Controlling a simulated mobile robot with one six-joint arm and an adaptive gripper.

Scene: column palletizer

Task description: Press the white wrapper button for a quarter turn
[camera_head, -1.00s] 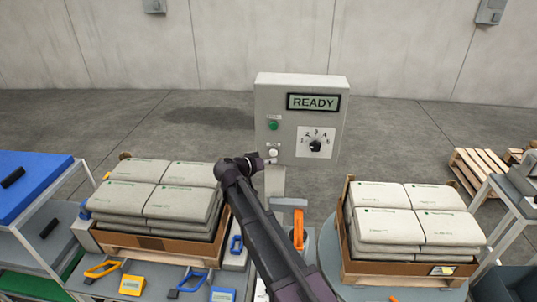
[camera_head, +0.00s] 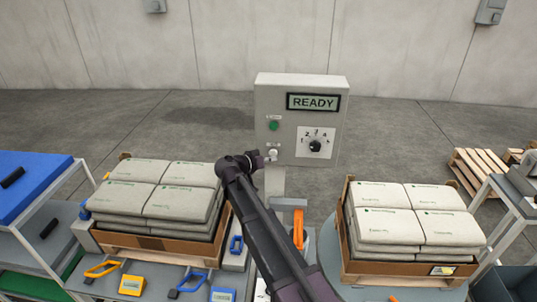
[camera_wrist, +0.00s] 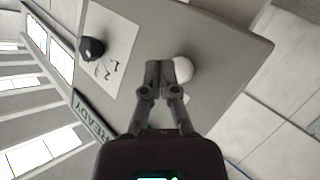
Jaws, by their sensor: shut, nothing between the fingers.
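The white button (camera_head: 272,153) is at the lower left of a grey control box (camera_head: 300,95) whose display (camera_head: 313,102) reads READY. In the wrist view the white button (camera_wrist: 184,69) is a pale dome, partly covered by a fingertip. My gripper (camera_wrist: 157,66) is shut and empty, its fingertips overlapping the button's left edge. Whether they touch it cannot be told. In the head view my gripper (camera_head: 266,158) is small and dark, just beside the button. A green button (camera_head: 273,126) is above it; a black knob (camera_head: 315,146) is to its right.
Stacks of grey bags sit in cardboard trays left (camera_head: 150,243) and right (camera_head: 400,269) of the box's post. The right one is on a round turntable (camera_head: 330,245). An orange-handled tool (camera_head: 298,230) is near the post. Wooden pallets (camera_head: 478,170) lie at the far right.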

